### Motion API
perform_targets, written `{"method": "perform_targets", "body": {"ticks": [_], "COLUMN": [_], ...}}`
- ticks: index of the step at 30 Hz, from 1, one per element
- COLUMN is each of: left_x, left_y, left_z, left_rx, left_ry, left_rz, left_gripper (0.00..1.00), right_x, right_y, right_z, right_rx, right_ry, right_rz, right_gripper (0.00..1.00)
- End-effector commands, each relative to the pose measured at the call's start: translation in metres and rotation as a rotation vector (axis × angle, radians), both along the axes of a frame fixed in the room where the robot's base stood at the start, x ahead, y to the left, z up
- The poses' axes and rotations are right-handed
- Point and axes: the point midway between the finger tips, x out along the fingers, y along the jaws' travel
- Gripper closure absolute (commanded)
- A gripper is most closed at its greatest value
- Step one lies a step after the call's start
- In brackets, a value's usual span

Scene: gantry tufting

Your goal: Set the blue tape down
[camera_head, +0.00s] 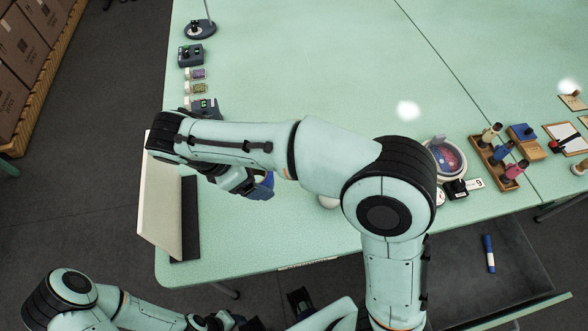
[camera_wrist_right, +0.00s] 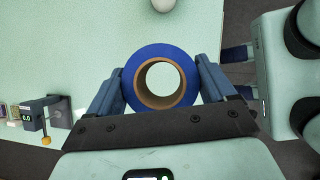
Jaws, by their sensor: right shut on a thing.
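The blue tape (camera_wrist_right: 133,78) is a blue roll with a brown core. In the right wrist view it sits between the two fingers of my right gripper (camera_wrist_right: 160,88), with its core hole facing the camera. The gripper is shut on it. In the head view the tape (camera_head: 264,187) is partly hidden by my right gripper (camera_head: 250,184), over the near left part of the green table (camera_head: 280,235). My left gripper (camera_head: 228,320) is low in the head view, off the table. In the right wrist view its two blue fingers (camera_wrist_right: 238,73) show apart, with nothing seen between them.
A tilted pale panel with a dark strip (camera_head: 189,220) stands at the table's left edge. A small box with a readout (camera_head: 206,105) is behind my arm. A white ball (camera_head: 328,202) lies to the right. Wooden holders (camera_head: 490,160) stand far right. The table's middle is clear.

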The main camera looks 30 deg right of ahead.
Motion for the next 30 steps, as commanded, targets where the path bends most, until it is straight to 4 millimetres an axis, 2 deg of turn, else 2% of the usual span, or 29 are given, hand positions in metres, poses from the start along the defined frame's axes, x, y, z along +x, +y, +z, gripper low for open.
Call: {"method": "perform_targets", "body": {"ticks": [5,15,18,21,26,30], "left_x": [-0.003,-0.011,-0.012,-0.013,-0.013,-0.014], "left_y": [0.0,0.0,0.0,0.0,0.0,0.0], "left_z": [-0.007,-0.024,-0.027,-0.029,-0.03,-0.033], "left_rx": [0.0,0.0,0.0,-0.001,-0.001,0.0], "left_ry": [0.003,0.012,0.013,0.014,0.014,0.016], "left_rz": [0.0,0.0,0.0,0.0,0.0,0.0], "left_gripper": [0.49,0.49,0.49,0.49,0.49,0.49], "right_x": [-0.001,-0.001,0.0,0.0,0.0,0.0], "right_y": [-0.001,0.0,-0.001,0.0,0.0,0.0], "right_z": [-0.024,-0.115,-0.137,-0.151,-0.161,-0.177], "right_rx": [-0.003,-0.003,-0.003,-0.001,0.0,-0.002], "right_ry": [0.005,0.006,0.004,0.003,0.0,0.003], "right_rz": [-0.003,-0.004,-0.006,-0.005,-0.006,-0.006], "right_gripper": [0.48,0.48,0.48,0.48,0.48,0.48]}}
